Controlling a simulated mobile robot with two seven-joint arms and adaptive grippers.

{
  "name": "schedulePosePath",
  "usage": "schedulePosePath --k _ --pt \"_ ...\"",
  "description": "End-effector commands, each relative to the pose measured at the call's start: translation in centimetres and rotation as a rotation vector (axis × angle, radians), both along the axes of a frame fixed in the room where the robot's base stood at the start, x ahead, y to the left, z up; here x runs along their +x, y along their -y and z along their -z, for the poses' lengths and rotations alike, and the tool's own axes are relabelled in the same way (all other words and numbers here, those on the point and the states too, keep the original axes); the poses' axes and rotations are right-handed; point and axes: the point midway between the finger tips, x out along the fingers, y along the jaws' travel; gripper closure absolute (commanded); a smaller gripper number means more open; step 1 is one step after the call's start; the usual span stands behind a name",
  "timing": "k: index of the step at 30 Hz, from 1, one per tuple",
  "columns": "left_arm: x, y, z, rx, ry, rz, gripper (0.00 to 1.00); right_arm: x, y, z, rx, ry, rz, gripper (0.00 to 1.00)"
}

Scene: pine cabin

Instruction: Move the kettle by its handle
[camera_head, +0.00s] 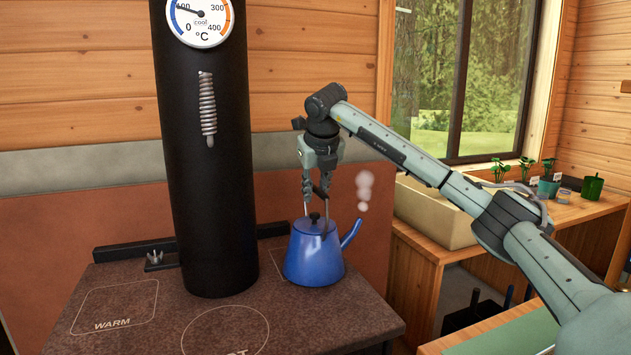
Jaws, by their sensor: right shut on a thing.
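A blue kettle (314,262) with a black lid knob and a spout to the right stands upright on the dark stovetop (310,325), at its back right. Pale steam puffs (364,188) hang above the spout. My right gripper (317,192) points down over the kettle and is shut on the kettle's handle (325,222), which rises above the lid. The fingers hide the top of the handle. The kettle's base seems to touch the stovetop or hang just above it; I cannot tell which. My left gripper is not in view.
A black stovepipe (210,190) with a thermometer (200,16) and coil handle stands left of the kettle. Marked zones, one reading WARM (113,308), lie clear on the stovetop. A wooden counter (440,250) with a basin (435,213) and potted plants is at the right.

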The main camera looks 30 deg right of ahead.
Motion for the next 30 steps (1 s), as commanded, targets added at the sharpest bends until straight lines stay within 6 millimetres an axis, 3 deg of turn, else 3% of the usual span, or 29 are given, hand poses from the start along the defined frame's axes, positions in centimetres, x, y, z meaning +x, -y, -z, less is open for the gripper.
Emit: schedulePosePath --k 3,4,9,20,30 --pt "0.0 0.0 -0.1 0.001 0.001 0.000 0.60 0.0 0.0 -0.2 0.000 0.004 0.000 1.00" --pt "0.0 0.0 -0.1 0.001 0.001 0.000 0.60 0.0 0.0 0.2 0.001 -0.005 0.000 0.79" --pt "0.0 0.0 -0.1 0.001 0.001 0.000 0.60 0.0 0.0 0.2 0.000 -0.005 0.001 0.59" --pt "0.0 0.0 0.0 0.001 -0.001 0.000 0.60 -0.2 -0.1 -0.4 0.000 -0.002 -0.001 0.59" --pt "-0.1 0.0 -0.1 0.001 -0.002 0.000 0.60 -3.3 -1.7 -5.9 -0.001 0.002 -0.002 0.59"
